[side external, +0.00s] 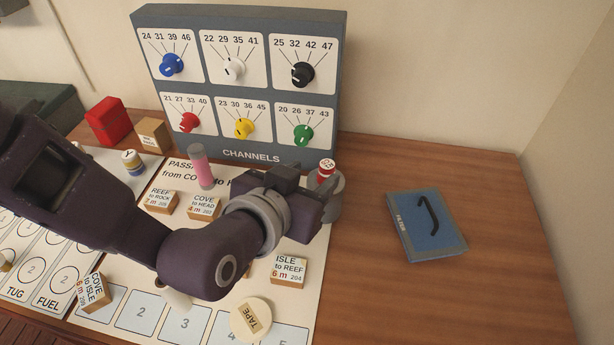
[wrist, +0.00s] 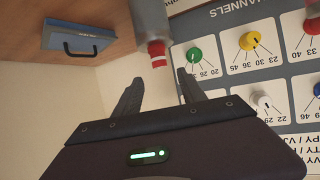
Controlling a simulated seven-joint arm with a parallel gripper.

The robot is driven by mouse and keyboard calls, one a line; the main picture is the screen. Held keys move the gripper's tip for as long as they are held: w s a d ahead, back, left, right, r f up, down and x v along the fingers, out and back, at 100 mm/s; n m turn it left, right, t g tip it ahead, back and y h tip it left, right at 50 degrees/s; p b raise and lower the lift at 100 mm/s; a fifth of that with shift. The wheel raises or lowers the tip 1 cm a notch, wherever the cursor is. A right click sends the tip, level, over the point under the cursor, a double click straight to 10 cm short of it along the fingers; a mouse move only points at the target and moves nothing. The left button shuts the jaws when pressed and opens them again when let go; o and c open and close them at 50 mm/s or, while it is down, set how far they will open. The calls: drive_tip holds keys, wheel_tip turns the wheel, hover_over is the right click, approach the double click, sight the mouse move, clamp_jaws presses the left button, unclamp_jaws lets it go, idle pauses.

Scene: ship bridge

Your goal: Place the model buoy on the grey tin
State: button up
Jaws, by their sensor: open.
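The model buoy (side external: 326,167) is a small red-and-white striped piece with a marked white top. It stands upright on the grey tin (side external: 336,185), a plain cylinder behind my gripper. The wrist view is upside down; there the buoy (wrist: 158,56) shows against the end of the tin (wrist: 150,14). My gripper (side external: 318,196) is open and empty, beside the tin, its fingers hiding part of it. In the wrist view my fingertips (wrist: 160,77) are spread, with the buoy beyond them and no visible contact.
The channels panel (side external: 240,85) stands behind. A pink cylinder (side external: 201,166), a second buoy marked Y (side external: 132,161) and several labelled blocks (side external: 289,271) are on the chart. A blue folder-like box (side external: 428,225) lies right, with bare wood around it.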

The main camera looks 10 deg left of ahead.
drive_tip(key=s+a+r+n+g+h, duration=0.1)
drive_tip(key=s+a+r+g, duration=0.3)
drive_tip(key=a+r, duration=1.15)
drive_tip(key=s+a+f+n+g+y, duration=0.1)
drive_tip(key=s+a+y, duration=0.1)
drive_tip(key=s+a, duration=0.7)
drive_tip(key=s+a+f+n+g+y, duration=0.1)
drive_tip(key=s+a+f+y, duration=0.1)
drive_tip(key=s+a, duration=0.8)
drive_tip(key=shift+s+g, duration=0.4)
drive_tip(key=shift+s, duration=0.2)
